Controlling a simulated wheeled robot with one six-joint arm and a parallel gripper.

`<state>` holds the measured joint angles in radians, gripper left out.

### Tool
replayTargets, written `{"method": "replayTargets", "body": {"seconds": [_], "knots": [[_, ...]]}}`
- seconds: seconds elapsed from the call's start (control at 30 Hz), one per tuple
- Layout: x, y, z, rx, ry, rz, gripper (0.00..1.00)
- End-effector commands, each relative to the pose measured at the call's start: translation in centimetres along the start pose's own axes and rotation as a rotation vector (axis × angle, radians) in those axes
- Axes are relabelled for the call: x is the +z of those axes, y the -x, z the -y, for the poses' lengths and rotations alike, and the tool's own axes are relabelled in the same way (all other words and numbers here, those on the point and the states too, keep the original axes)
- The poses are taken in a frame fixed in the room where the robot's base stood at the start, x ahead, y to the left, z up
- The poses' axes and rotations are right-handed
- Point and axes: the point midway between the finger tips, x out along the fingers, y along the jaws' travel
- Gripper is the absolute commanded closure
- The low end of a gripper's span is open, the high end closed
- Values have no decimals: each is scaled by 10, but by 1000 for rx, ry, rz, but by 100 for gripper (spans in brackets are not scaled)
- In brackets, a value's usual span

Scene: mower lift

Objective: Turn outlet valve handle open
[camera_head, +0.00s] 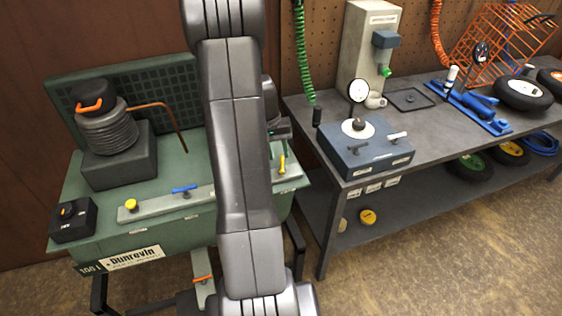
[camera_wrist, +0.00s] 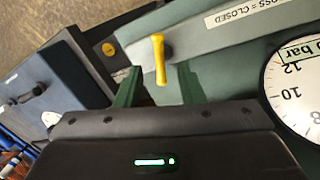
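A yellow lever handle (camera_wrist: 159,58) shows between my fingertips in the wrist view, on the grey-green strip of the green compressor unit. In the head view the same yellow handle (camera_head: 282,164) stands at the strip's right end. My gripper (camera_wrist: 158,72) is open, with one dark green finger on each side of the handle and a visible gap to both. In the head view my arm hides part of the strip and most of my gripper. A blue lever (camera_head: 185,188) lies along the strip further left.
A label ending "OSS = CLOSED" (camera_wrist: 245,14) and a pressure gauge (camera_wrist: 297,92) are close to my gripper. A blue-grey box with a dial (camera_head: 366,150) stands on the workbench (camera_head: 440,125) to the right. A coil-wrapped motor (camera_head: 108,133) sits on the unit's left.

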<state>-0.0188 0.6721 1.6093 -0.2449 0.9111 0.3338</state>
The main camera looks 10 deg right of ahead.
Motion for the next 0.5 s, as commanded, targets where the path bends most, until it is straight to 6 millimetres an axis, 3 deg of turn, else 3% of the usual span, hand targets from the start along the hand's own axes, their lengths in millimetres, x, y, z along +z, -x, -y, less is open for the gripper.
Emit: {"method": "replayTargets", "body": {"seconds": [0.2,0.5], "knots": [[0,-35,0,0,-1,2,65],[0,-52,0,0,0,0,65]]}}
